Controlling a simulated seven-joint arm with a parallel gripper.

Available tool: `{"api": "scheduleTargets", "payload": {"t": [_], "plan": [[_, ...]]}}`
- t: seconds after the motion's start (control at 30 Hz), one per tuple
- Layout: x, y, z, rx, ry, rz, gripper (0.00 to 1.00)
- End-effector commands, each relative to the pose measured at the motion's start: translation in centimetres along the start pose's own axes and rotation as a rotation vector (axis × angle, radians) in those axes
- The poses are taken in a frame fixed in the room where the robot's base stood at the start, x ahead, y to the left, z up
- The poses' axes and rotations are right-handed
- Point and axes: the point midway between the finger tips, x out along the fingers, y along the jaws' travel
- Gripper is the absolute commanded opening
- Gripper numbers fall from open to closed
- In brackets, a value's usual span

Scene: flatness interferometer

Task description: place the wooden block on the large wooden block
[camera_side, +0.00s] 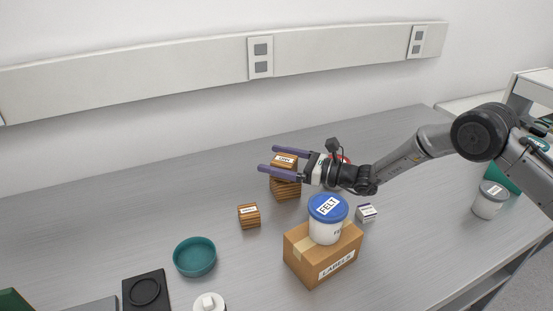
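A wooden block (286,160) with a white label on top is between the two purple fingers of my gripper (268,159). The fingers lie on its near and far sides and reach past it to the left. The large wooden block (287,189), striped brown, is directly below it. The near finger hides where the two blocks meet, so I cannot tell whether they touch. The fingers are well apart, but I cannot tell whether they press on the block. Another small labelled wooden block (249,216) stands on the table in front, to the left.
A cardboard box (308,263) carrying a blue-lidded tub (326,220) stands in front of my gripper. A small white labelled box (366,212) is to its right. A teal bowl (194,256) and a black plate (146,291) lie front left. The table's back left is clear.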

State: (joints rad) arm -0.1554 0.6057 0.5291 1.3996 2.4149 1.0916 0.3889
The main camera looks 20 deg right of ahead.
Motion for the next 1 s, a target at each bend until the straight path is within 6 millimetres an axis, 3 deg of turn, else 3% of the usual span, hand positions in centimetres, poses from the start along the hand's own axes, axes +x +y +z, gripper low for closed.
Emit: {"api": "scheduleTargets", "payload": {"t": [0.37,0.8,1.0], "plan": [[-0.3,-0.1,0.4,0.0,0.0,-0.001,0.98],[-8.6,-0.1,0.4,0.0,0.0,-0.003,0.98],[-11.2,-0.1,0.4,0.0,0.0,-0.001,0.98]]}}
